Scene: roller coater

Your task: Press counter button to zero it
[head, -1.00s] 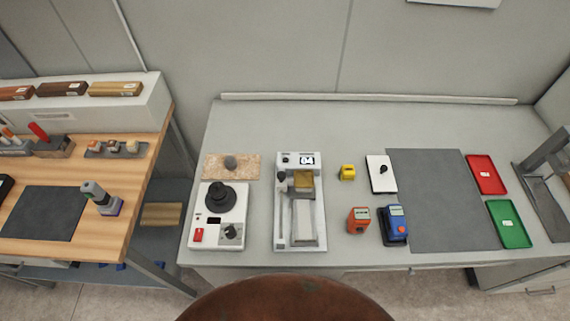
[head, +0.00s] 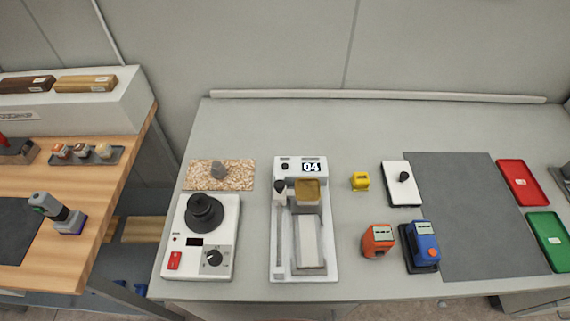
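The roller coater (head: 277,235) is a white unit standing on the grey bench, left of the middle in the head view. Its counter display (head: 311,167) at the back right of the unit reads 04. A small dark button-like spot (head: 285,166) lies left of the display on the same top face; it is too small to tell for certain. Neither of my grippers is in view.
A white device with a black knob (head: 205,210) stands left of the coater. Orange (head: 378,241) and blue (head: 424,241) devices, a yellow item (head: 360,181) and a white pad (head: 401,184) stand right of it. The grey mat (head: 480,220) is bare. A wooden table (head: 110,190) adjoins left.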

